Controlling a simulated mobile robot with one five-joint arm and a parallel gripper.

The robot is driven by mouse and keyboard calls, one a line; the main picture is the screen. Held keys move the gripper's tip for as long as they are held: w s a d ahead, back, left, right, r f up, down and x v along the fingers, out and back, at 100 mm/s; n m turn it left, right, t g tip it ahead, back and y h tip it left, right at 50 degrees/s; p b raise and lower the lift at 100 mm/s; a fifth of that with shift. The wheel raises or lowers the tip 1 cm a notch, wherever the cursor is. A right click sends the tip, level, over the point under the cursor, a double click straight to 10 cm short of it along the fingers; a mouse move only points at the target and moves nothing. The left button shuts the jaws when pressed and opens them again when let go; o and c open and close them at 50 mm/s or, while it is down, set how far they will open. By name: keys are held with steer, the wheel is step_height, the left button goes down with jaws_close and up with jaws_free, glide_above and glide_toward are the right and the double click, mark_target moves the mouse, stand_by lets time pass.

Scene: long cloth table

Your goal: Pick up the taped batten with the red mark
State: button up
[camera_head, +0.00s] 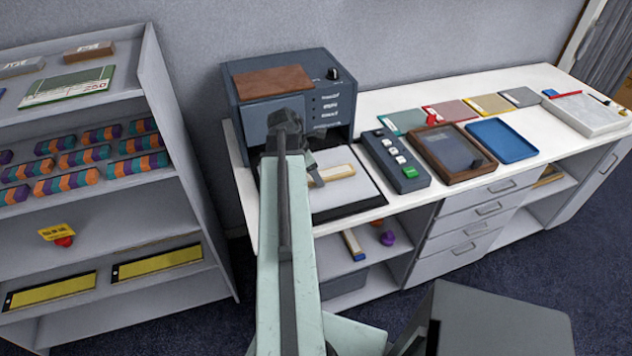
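I cannot make out for certain which piece is the taped batten with the red mark. A short cream batten with tan edges (336,173) lies on the white-and-dark pad (362,194) in front of the grey machine; no red mark is legible on it. Another pale bar with a blue end (353,244) lies on the shelf under the counter. A thin red bar with a blue end (565,94) lies at the counter's far right. My gripper (316,176) is over the pad, at the left end of the cream batten. My arm hides part of it, and contact is unclear.
The grey machine (290,90) stands behind the pad. A button box (397,160), brown tray (447,155) and blue tray (502,140) stand to its right. A shelf unit (190,150) with striped rolls stands close on the left.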

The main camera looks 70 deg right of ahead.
jaws_close()
step_height(320, 180, up, 10)
steer(key=p, duration=1)
